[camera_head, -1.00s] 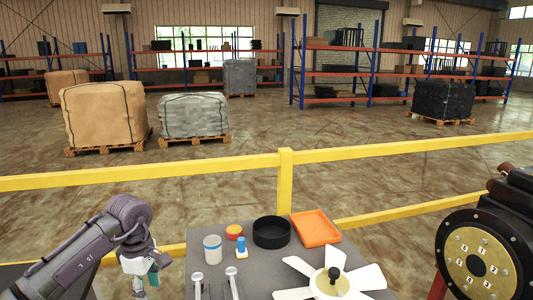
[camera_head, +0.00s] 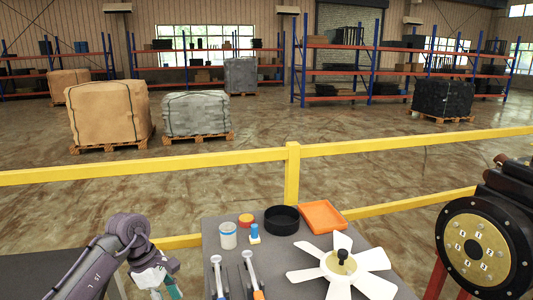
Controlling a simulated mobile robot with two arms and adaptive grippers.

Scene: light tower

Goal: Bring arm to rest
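My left arm comes in from the lower left and bends down at its wrist. Its gripper (camera_head: 165,286) hangs just left of the grey table (camera_head: 301,255), at the picture's bottom edge. A teal finger part shows, but the fingertips are cut off, so I cannot tell whether it is open or shut. I see nothing held in the visible part. My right gripper is not in view.
The table bears a white fan (camera_head: 341,263), an orange tray (camera_head: 322,217), a black round dish (camera_head: 282,220), a white jar (camera_head: 228,236) and several tools. A yellow railing (camera_head: 292,170) runs behind it. A black flanged machine (camera_head: 487,247) stands at right.

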